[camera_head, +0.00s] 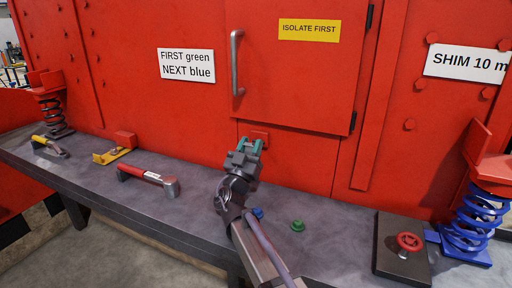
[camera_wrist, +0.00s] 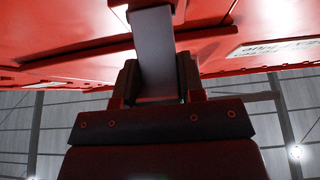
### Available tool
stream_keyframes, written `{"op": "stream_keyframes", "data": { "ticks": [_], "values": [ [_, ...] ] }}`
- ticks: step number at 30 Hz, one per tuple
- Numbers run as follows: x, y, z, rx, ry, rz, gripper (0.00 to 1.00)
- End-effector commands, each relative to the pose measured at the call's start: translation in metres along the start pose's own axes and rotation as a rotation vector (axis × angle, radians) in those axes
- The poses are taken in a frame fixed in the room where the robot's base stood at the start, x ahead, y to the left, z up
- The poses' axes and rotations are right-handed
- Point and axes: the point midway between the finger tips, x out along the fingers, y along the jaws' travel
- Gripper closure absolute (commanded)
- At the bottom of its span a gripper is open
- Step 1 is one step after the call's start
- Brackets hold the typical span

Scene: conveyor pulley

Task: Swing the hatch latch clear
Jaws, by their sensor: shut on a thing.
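The red hatch door (camera_head: 292,75) is set in the red machine wall, with a grey vertical bar handle (camera_head: 236,62) on its left side. My gripper (camera_head: 249,148) is at the wall just below the hatch's lower edge, beside a small red block (camera_head: 260,135). In the wrist view my gripper (camera_wrist: 158,88) has its two fingers on either side of a flat grey bar, the latch (camera_wrist: 154,50), and is shut on it. The bar runs up to a red mount. In the head view my gripper hides the latch. The hatch looks closed.
The grey bench (camera_head: 120,190) holds a red-handled tool (camera_head: 148,178), a yellow bracket (camera_head: 110,155), and a blue button (camera_head: 257,213) and green button (camera_head: 298,226) near my arm.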

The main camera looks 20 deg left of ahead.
Motion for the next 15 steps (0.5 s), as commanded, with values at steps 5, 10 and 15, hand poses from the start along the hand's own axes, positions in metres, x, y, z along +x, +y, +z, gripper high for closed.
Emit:
{"op": "stream_keyframes", "data": {
  "ticks": [5,10,15],
  "values": [
    [0.0001,0.0002,0.0002,0.001,-0.001,0.001,0.61],
    [0.0002,0.0003,0.0002,0.0,-0.001,0.001,0.45],
    [0.0002,0.0004,0.0002,0.0,-0.001,0.001,0.38]
  ]
}}
